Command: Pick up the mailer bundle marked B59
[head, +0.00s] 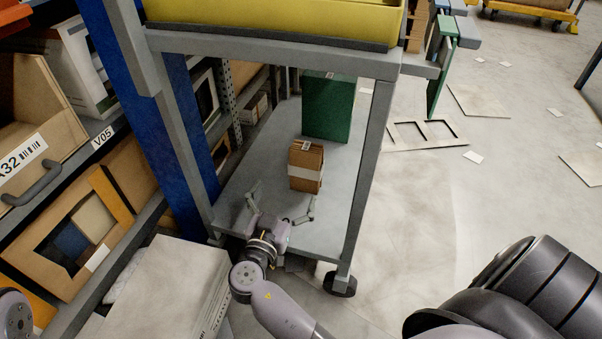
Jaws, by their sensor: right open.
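A brown mailer bundle (305,163) with a white band around it stands on the lower grey shelf of a cart (345,120). A small white label shows at its top, but the marking is too small to read. My right gripper (284,199) is open and empty over the front part of this shelf. Its two fingers are spread on the near side of the bundle, apart from it. My left gripper is not in view.
A green box (328,105) stands behind the bundle. A yellow bin (280,18) sits on the cart's upper level. Cart posts flank the shelf. Racks with cardboard boxes (85,235) are at left; open floor (430,210) is at right.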

